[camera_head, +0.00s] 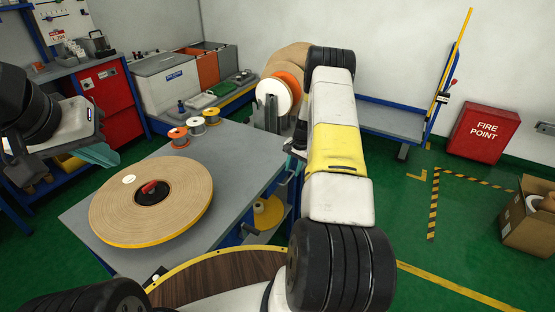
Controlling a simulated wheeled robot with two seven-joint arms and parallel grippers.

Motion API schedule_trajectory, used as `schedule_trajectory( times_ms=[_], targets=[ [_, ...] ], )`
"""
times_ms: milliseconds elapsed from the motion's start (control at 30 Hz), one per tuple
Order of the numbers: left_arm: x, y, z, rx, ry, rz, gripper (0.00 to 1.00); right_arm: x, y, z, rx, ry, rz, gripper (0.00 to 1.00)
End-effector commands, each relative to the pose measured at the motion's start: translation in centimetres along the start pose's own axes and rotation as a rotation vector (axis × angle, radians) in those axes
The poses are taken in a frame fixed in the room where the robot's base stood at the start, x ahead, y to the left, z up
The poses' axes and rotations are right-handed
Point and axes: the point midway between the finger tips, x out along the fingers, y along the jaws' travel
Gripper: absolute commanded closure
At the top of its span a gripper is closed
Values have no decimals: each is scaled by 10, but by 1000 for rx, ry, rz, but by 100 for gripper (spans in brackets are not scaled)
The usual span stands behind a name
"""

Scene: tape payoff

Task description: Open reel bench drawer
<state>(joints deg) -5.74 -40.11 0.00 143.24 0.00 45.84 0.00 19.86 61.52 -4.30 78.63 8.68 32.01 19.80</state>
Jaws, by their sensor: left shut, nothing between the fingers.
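The reel bench (235,160) has a grey top and a blue frame, and carries a large flat tape reel (185,195) with a yellow edge. Its right side shows blue framing and an open space with a yellow spool (267,212). I cannot clearly make out a drawer front; the side is partly hidden by my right arm. My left gripper (101,155), with teal fingers, is shut and empty above the bench's far left side, apart from the reel. My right gripper (296,153) is mostly hidden behind my white and yellow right arm, near the bench's right edge.
Small orange and white spools (196,126) stand at the bench's back. Grey and orange bins (168,80) and a red cabinet (105,90) stand behind. Green floor between is clear.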

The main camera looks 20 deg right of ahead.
Motion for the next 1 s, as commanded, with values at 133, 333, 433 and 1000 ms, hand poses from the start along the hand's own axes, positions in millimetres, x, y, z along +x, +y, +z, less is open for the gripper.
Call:
schedule_trajectory(
  times_ms=[133, 333, 433, 1000],
  targets=[
    [0, 0, 0, 0, 0, 0, 100, 21, 0, 0, 0, -2, 0, 69],
    [0, 0, 0, 0, 0, 0, 100, 31, 0, 0, 0, 0, -1, 69],
    [0, 0, 0, 0, 0, 0, 100, 32, 0, 0, -1, 1, -1, 69],
    [0, 0, 0, 0, 0, 0, 100, 31, 0, 0, -1, 0, 0, 100]
  ],
)
